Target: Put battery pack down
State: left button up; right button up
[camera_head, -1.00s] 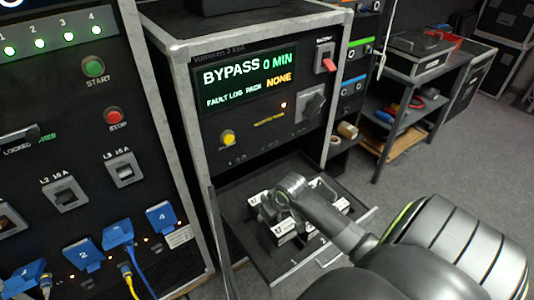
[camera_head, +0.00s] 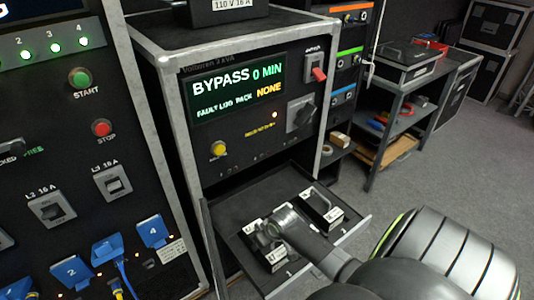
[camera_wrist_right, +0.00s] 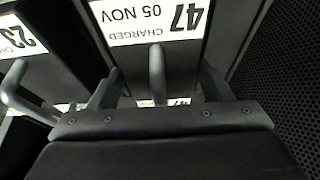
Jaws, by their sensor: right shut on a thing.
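My right gripper (camera_head: 270,231) reaches into the pulled-out drawer (camera_head: 236,188) of the power unit and is shut on the handle of a battery pack (camera_head: 274,258). In the right wrist view this battery pack (camera_wrist_right: 190,50) has a white label reading 47, 05 NOV, and its grey handle (camera_wrist_right: 157,70) stands between the fingers (camera_wrist_right: 160,88). The held pack is low in the left part of the drawer; whether it touches the floor is hidden. A second black pack (camera_head: 322,212) with a handle sits at the drawer's right; a pack labelled 23 (camera_wrist_right: 22,40) shows in the wrist view.
The unit's screen (camera_head: 240,85) reads BYPASS 0 MIN, FAULT LOG PACK NONE. A panel with blue plugs (camera_head: 151,231) stands close at left. A shelf table (camera_head: 405,85) stands at right. Bare drawer floor shows behind the packs, and grey carpet at right is clear.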

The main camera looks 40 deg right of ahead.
jog(key=shift+w, duration=0.1)
jog(key=o, duration=1.8)
jog(key=shift+o, duration=0.2)
jog(key=shift+r, duration=0.1)
jog(key=p+v, duration=0.2)
jog(key=v, duration=1)
jog(key=shift+a, duration=0.1)
